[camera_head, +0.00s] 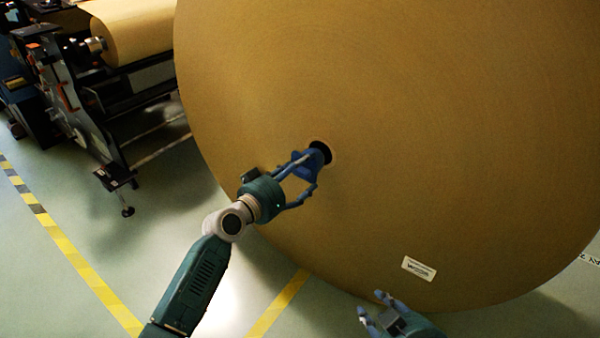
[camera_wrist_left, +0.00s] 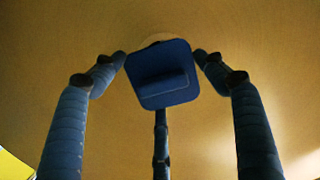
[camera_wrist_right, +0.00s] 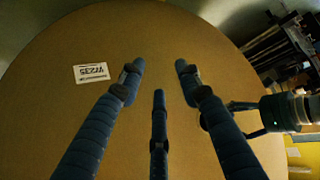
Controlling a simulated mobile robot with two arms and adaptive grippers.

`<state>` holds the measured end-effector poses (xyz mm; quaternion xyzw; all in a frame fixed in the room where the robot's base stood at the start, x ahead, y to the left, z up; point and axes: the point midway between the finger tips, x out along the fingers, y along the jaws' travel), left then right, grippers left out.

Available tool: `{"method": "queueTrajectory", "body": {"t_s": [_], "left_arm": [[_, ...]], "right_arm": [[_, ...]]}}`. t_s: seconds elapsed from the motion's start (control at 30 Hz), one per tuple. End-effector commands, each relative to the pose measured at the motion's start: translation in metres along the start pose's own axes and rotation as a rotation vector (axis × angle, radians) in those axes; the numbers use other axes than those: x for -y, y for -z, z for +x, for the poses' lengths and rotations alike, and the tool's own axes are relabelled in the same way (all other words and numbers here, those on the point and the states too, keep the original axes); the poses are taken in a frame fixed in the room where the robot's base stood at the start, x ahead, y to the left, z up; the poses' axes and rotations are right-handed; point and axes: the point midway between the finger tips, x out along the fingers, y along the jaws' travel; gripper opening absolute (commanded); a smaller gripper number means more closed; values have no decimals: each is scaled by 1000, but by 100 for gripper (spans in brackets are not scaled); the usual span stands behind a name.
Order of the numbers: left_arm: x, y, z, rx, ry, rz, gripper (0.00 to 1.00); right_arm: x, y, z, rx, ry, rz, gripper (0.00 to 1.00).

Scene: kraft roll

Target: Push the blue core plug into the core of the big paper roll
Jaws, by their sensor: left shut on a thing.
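The big paper roll (camera_head: 420,130) fills most of the head view, with its flat brown end face towards me. Its dark core hole (camera_head: 321,150) is near the lower left middle of that face. My left gripper (camera_head: 308,168) is at the hole, shut on the blue core plug (camera_head: 304,166). In the left wrist view the plug (camera_wrist_left: 162,76) shows its square flange with a raised bar, between the fingertips. A pale core rim shows just above it; how deep the plug sits is hidden. My right gripper (camera_head: 372,304) is open and empty, low in front of the roll.
A white label (camera_head: 419,268) is on the roll's lower face. A dark machine with a smaller paper roll (camera_head: 140,30) stands at the upper left.

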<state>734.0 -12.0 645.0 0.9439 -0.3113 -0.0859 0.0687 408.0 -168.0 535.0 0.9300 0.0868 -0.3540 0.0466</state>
Motion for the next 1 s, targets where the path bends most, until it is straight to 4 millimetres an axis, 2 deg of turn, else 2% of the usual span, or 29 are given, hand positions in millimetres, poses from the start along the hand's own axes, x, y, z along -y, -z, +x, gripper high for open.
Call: {"method": "queueTrajectory", "body": {"t_s": [0.5, 1.0], "left_arm": [[0, 1, 1, -1, 0, 0, 17], [0, 1, 6, -1, 0, 0, 17]], "right_arm": [[2, 2, 1, -8, 3, 7, 34], [4, 17, 2, -70, 7, 12, 34]]}}
